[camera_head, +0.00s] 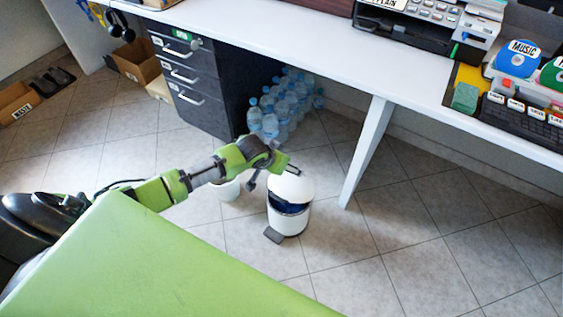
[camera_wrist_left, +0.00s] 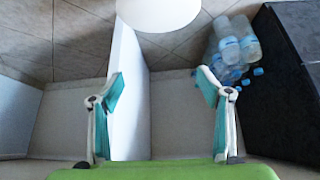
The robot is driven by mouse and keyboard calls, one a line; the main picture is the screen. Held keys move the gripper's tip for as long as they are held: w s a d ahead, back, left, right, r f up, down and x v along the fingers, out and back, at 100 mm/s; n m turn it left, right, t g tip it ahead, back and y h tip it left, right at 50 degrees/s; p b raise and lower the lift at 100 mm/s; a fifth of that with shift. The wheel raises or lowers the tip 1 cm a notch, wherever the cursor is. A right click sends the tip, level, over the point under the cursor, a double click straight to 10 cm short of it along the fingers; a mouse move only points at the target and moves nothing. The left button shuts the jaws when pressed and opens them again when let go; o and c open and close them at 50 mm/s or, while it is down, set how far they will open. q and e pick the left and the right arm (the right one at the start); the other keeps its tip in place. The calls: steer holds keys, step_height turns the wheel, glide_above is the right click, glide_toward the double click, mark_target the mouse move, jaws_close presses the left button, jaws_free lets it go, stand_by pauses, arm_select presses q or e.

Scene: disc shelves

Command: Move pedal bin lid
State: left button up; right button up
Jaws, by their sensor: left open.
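The white pedal bin (camera_head: 289,222) stands on the tiled floor, its dark pedal (camera_head: 273,235) at the front. Its white lid (camera_head: 292,187) looks raised, with a dark blue inside showing below it. My left gripper (camera_head: 272,178) is just above and to the left of the lid, with its fingers spread. In the left wrist view the open left gripper (camera_wrist_left: 162,88) has nothing between its fingers. A white rounded shape (camera_wrist_left: 158,12), likely the lid, is at the top edge there, beyond the fingertips. My right gripper is not in view.
A white container (camera_head: 228,189) stands left of the bin, partly behind my arm. Several water bottles (camera_head: 285,105) stand behind, beside the dark drawer cabinet (camera_head: 192,85). The white desk (camera_head: 300,40) has a leg (camera_head: 368,150) right of the bin. Floor at the right is clear.

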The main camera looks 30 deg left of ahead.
arm_select(q)
steer(key=shift+v, duration=1.55)
